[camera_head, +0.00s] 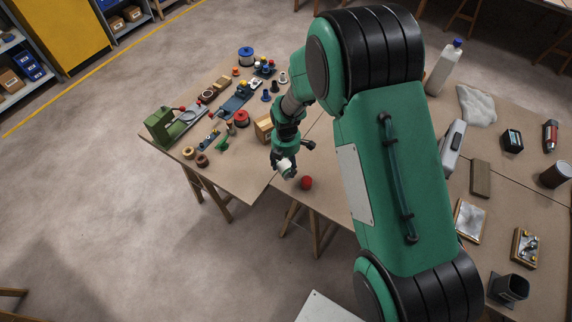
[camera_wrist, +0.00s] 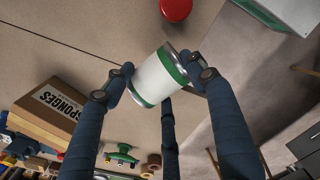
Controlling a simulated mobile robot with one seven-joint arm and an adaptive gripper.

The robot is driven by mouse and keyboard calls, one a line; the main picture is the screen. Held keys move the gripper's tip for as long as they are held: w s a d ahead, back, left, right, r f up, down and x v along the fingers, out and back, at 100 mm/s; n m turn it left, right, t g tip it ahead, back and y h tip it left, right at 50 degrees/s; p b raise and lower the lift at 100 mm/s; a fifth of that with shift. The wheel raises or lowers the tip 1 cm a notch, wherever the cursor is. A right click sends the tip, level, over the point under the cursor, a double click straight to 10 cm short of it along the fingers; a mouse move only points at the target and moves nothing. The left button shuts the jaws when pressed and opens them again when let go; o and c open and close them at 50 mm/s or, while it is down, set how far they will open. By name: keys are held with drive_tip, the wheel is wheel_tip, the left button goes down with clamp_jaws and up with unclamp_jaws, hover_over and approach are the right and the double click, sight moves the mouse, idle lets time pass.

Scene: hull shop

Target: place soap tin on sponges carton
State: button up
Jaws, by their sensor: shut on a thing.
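The soap tin (camera_wrist: 158,78) is a white can with green bands and metal rims. In the wrist view it lies tilted between the fingers of my gripper (camera_wrist: 160,74), which is shut on it. In the head view the tin (camera_head: 286,168) shows as a small white shape at the end of my gripper (camera_head: 284,164), near the table's front edge. The sponges carton (camera_wrist: 52,112) is a brown box with "SPONGES" printed on it, left of the tin in the wrist view and apart from it. In the head view the carton (camera_head: 263,128) is partly hidden behind my arm.
A red round object (camera_head: 306,183) lies on the table close to my gripper. Spools, tools and a green machine (camera_head: 165,127) crowd the left table. My arm covers much of the right table, where a white bottle (camera_head: 443,68) and several other items stand.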

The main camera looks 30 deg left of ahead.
drive_tip(key=shift+s+d+f+m, duration=0.35)
drive_tip(key=shift+s+m, duration=0.15)
drive_tip(key=s+m, duration=0.1)
drive_tip(key=s+d+f+m+g+h+b, duration=0.1)
drive_tip(key=s+m, duration=0.1)
drive_tip(key=s+d+f+m+g+b, duration=0.1)
drive_tip(key=m, duration=0.1)
drive_tip(key=shift+s+f+h, duration=0.1)
drive_tip(key=shift+s+h, duration=0.05)
drive_tip(key=shift+h, duration=0.15)
drive_tip(key=s+a+r+m+g+y+b, duration=0.2)
drive_tip(key=a+r+m+g+y+b, duration=0.4)
drive_tip(key=m+y, duration=0.75)
drive_tip(key=w+r+m+t+y+b, duration=0.1)
drive_tip(key=w+r+m+t+y, duration=0.1)
drive_tip(key=w+m, duration=0.3)
drive_tip(key=w+a+r+m+t+y+b, duration=0.1)
drive_tip(key=w+r+m+t+y, duration=0.2)
drive_tip(key=w, duration=0.5)
drive_tip(key=shift+r+m+t+y, duration=0.3)
drive_tip(key=shift+m+t+y, duration=0.15)
drive_tip(key=shift+m, duration=0.5)
